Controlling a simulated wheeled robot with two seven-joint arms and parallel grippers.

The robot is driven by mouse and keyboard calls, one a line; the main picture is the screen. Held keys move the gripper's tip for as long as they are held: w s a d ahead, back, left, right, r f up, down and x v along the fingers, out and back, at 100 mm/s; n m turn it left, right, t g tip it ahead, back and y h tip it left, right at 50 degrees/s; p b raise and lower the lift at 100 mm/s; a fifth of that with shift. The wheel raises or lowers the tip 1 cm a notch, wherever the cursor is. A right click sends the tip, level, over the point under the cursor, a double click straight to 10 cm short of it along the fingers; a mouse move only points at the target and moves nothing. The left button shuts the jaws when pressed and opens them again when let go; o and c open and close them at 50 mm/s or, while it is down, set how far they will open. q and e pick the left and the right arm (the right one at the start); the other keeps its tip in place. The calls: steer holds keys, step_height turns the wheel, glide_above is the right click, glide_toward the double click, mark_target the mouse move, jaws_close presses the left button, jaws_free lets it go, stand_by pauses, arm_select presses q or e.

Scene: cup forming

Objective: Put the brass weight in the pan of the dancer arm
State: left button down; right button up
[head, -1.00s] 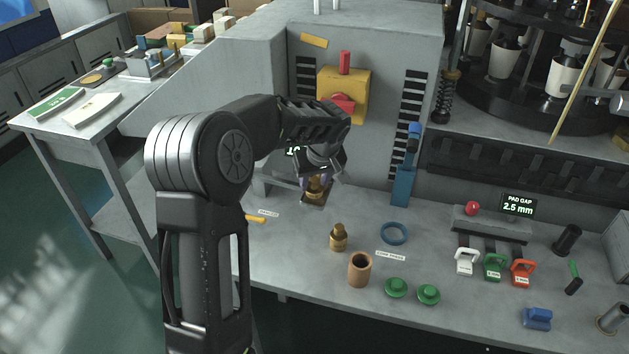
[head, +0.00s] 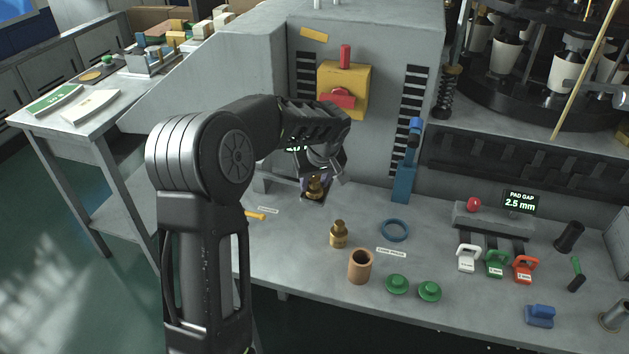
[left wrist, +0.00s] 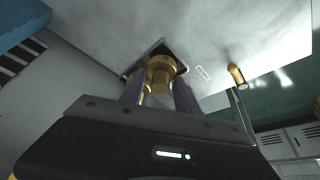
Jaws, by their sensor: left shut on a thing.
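My left gripper (head: 314,183) is shut on a brass weight (head: 316,188). In the left wrist view the weight (left wrist: 161,74) shows between the two purplish fingers (left wrist: 158,96). The weight is at the small dark square pan (head: 308,200), whose edge (left wrist: 160,44) shows around it in the wrist view. I cannot tell whether the weight touches the pan. The dancer arm is mostly hidden behind my gripper. Another brass weight (head: 338,236) stands upright on the bench to the right. My right gripper is not in view.
On the bench (head: 300,250) stand a brown cup (head: 360,267), a blue ring (head: 394,230) and green knobs (head: 397,284). A blue upright post (head: 404,180) stands to the right of my gripper. A yellow handle (head: 256,215) lies to the left.

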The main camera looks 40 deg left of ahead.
arm_select(q)
steer(key=shift+f+b, duration=0.5)
steer(key=shift+f, duration=0.1)
stand_by(0.7)
steer(key=c, duration=0.8)
jaws_free()
steer(key=shift+o, duration=0.5)
steer(key=o, duration=0.4)
steer(key=shift+r+p, duration=2.4)
steer(key=shift+r, duration=1.65)
